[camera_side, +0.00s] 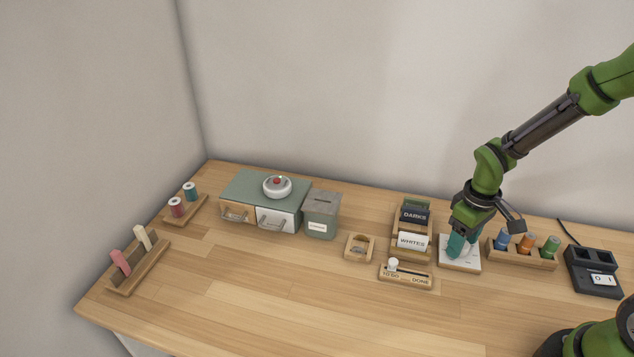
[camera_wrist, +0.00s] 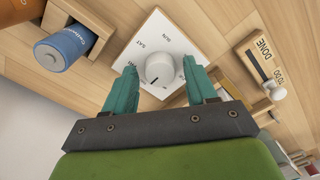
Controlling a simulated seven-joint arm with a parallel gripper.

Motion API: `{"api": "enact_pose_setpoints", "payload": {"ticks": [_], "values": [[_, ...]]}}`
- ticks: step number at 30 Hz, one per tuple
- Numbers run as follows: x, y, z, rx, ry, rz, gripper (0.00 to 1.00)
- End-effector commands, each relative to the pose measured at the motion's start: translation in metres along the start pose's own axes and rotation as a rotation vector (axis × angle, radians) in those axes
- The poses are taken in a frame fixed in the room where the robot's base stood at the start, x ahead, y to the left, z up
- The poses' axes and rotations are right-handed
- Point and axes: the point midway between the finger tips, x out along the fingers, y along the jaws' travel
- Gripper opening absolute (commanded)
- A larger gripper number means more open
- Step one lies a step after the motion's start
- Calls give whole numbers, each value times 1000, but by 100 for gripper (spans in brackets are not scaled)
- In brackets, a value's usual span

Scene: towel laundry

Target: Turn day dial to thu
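The day dial is a white square plate (camera_wrist: 158,34) with a round pale knob (camera_wrist: 160,68) in the wrist view. The labels SUN and SAT show on the plate; other day labels are hidden or unreadable. A small dark mark sits on the knob's lower edge in the picture; which day it points to I cannot tell. My gripper (camera_wrist: 164,88) is open, with a teal finger on each side of the knob and gaps between. In the side view my gripper (camera_side: 457,246) is low over the plate (camera_side: 460,266) and hides the knob.
Right of the dial is a wooden rack (camera_side: 521,254) with several coloured cylinders, then a black charger (camera_side: 593,271). Left are the DARKS and WHITES card holder (camera_side: 409,254) and a TO DO/DONE slider (camera_side: 405,283). The front of the table is clear.

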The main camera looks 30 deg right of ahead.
Motion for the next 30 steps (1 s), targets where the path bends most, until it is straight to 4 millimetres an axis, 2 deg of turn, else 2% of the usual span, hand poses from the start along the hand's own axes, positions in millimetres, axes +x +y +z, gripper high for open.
{"api": "enact_pose_setpoints", "payload": {"ticks": [9,14,30], "values": [[0,0,0,0,0,0,62],[-13,0,-1,0,4,1,62],[-136,0,-1,0,5,1,62]]}}
